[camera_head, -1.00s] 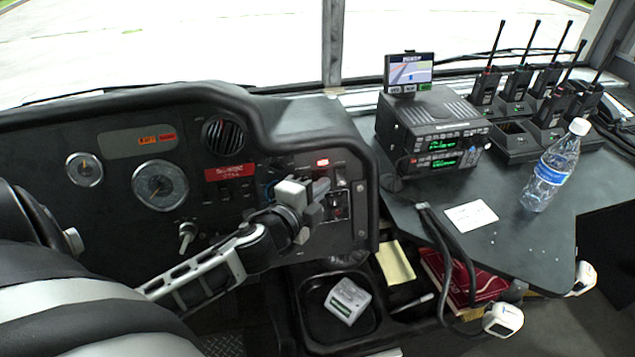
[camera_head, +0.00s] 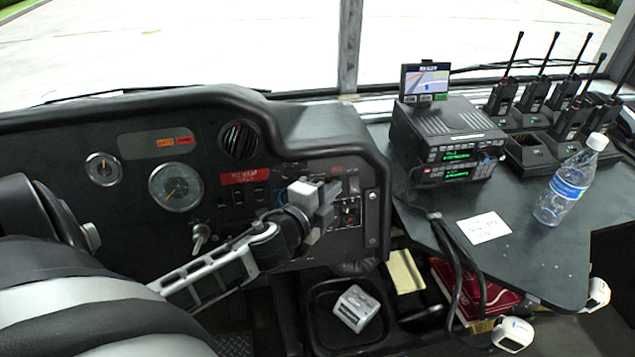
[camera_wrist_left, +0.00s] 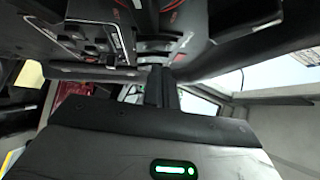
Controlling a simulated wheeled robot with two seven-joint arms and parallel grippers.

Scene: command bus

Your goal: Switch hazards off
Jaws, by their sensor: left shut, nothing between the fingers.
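The black dashboard panel (camera_head: 352,240) right of the gauges carries small switches. A small dim red patch (camera_head: 336,169) shows near its top edge, just above my left gripper (camera_head: 336,187). My left gripper is shut and empty, its fingers close to the panel; I cannot tell whether they touch a switch. The gripper hides part of the switch row. A switch block with a red part (camera_head: 348,216) sits just below the fingers. In the left wrist view the dark closed fingers (camera_wrist_left: 161,86) point at the blurred panel. I cannot read which switch is the hazard one.
A red label (camera_head: 244,176) with switches under it is left of the gripper. A radio unit (camera_head: 445,140) with a small screen, a water bottle (camera_head: 568,190) and several handheld radios stand on the right table. A tray (camera_head: 318,330) with a white box lies below the panel.

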